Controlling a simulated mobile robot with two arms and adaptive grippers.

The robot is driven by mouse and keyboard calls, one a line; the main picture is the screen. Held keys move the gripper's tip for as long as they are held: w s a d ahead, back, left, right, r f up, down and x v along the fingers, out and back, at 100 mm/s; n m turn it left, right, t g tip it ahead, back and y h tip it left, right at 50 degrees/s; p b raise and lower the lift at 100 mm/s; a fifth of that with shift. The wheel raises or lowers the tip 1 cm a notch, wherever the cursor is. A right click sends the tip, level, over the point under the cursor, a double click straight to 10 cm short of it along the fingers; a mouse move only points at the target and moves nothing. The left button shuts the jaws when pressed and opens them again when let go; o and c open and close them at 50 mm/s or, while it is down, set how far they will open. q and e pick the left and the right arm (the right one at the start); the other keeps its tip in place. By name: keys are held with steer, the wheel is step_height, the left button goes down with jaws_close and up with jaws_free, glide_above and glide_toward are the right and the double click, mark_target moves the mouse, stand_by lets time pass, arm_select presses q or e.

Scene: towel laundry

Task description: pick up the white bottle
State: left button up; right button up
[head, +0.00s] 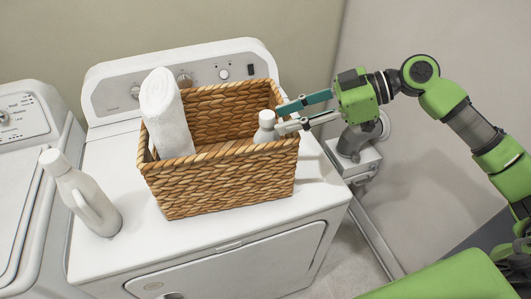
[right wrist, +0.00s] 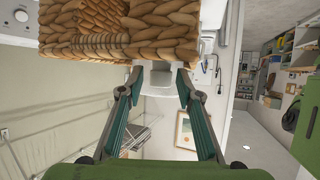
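A small white bottle (head: 265,133) stands in the right end of the wicker basket (head: 220,190), its lower part hidden by the front rim. My right gripper (head: 279,119) comes in from the right over the basket's right rim, with its fingertips at the bottle's right side. In the right wrist view, the gripper (right wrist: 159,72) has its fingers apart, and a white part of the bottle (right wrist: 158,77) shows between the tips with gaps on both sides. A larger white bottle with a handle (head: 88,204) stands left of the basket. My left gripper is out of view.
A rolled white towel (head: 166,113) stands upright in the basket's left end. The basket sits on a white dryer (head: 240,226), beside a second white machine (head: 25,180) on the left. The dryer top in front of the basket is clear.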

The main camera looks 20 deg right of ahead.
mark_target(267, 124)
steer(key=shift+w+a+f+p, duration=0.1)
steer(key=shift+w+a+p, duration=0.05)
steer(key=shift+a+p, duration=0.4)
steer(key=shift+w+a+f+p, duration=0.1)
steer(key=shift+a+p, duration=0.4)
steer(key=p+x, duration=0.1)
steer(key=x, duration=0.2)
steer(key=shift+f, duration=0.1)
steer(key=shift+a+f, duration=0.1)
jaws_close()
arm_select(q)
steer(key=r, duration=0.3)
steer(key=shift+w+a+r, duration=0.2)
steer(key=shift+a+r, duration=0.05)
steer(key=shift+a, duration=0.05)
